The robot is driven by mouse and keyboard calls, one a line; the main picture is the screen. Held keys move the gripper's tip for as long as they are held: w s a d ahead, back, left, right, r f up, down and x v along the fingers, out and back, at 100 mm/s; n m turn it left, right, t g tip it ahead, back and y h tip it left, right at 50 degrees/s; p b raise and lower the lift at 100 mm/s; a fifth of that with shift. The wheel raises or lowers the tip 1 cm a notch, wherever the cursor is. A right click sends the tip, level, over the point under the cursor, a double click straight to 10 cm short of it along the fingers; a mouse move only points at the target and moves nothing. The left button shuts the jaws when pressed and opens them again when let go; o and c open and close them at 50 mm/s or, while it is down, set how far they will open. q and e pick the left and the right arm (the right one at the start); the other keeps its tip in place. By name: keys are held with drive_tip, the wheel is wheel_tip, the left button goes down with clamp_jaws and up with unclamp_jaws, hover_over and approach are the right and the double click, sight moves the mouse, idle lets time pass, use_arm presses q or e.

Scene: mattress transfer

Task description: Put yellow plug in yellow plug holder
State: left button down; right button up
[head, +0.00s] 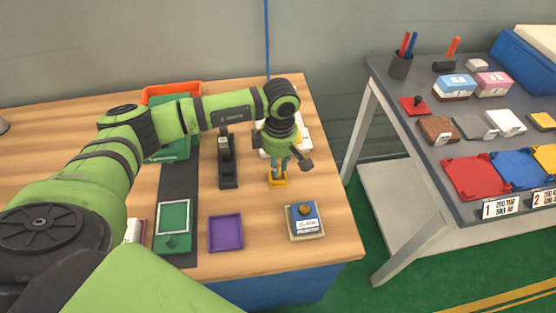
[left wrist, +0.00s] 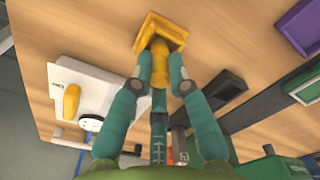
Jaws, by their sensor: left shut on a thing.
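My left gripper (left wrist: 160,75) points down over the table and is shut on the yellow plug (left wrist: 160,62), whose yellow body shows between the teal fingers. The yellow plug holder (left wrist: 143,42), a square yellow base, is right at the plug's far end in the left wrist view. In the head view the left gripper (head: 279,164) is directly above the yellow holder (head: 278,183), and its fingers hide most of the plug. The plug's end meets the holder's opening; I cannot tell how deep it sits. My right gripper is not in view.
A black stand (head: 228,170) is left of the holder. A purple tray (head: 225,233), a green framed tray (head: 173,226) and a blue-and-white block on a base (head: 304,221) are nearer. A white piece with a yellow part (left wrist: 71,100) is close by. A grey table (head: 408,116) stands right.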

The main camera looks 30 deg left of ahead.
use_arm(q)
drive_tip(key=shift+f, duration=0.15)
drive_tip(key=c, duration=1.2)
unclamp_jaws()
drive_tip(key=shift+r, duration=0.4)
wheel_tip(320, 180, up, 12)
drive_tip(key=shift+d+f+b, duration=0.15)
drive_tip(key=shift+f+b, duration=0.05)
drive_tip(key=shift+b, duration=1)
